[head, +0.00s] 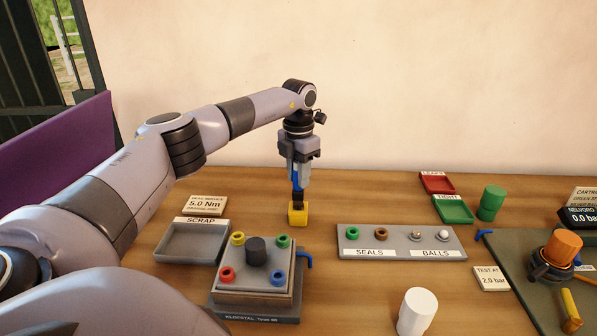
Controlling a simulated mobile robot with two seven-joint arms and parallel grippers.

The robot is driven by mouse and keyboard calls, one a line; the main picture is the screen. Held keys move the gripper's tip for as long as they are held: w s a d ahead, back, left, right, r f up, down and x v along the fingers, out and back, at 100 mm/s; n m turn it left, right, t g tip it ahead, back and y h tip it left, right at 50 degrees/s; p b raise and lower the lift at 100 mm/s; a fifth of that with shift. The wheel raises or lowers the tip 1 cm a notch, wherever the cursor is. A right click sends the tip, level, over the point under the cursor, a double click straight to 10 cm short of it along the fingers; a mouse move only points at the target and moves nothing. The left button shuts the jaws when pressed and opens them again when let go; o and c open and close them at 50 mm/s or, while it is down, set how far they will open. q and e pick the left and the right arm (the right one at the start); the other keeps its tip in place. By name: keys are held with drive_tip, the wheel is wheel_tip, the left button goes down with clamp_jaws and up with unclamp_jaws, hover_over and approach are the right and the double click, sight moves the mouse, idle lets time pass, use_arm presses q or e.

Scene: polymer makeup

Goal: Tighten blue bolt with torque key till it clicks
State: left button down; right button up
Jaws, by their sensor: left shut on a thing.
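My left gripper (299,183) points down behind the block and is shut on a slim blue and dark tool, apparently the torque key (297,196). A yellow block (298,214) is at the tool's lower end; I cannot tell whether it is part of it or a stand. My right gripper is out of view.
An empty scrap tray (192,258) and a 5.0 Nm sign (206,206) are left of the block. A seals and balls tray (400,252) is right. A white cylinder (417,312) stands in front. Red and green trays (453,220) lie behind; an orange-topped fixture (563,247) is far right.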

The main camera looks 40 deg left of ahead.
use_arm(q)
drive_tip(key=shift+f+b, duration=0.35)
drive_tip(key=shift+f, duration=0.85)
drive_tip(key=c, duration=0.8)
unclamp_jaws()
drive_tip(key=shift+r+b, duration=0.4)
drive_tip(key=shift+r, duration=3.2)
drive_tip(key=shift+f, duration=0.1)
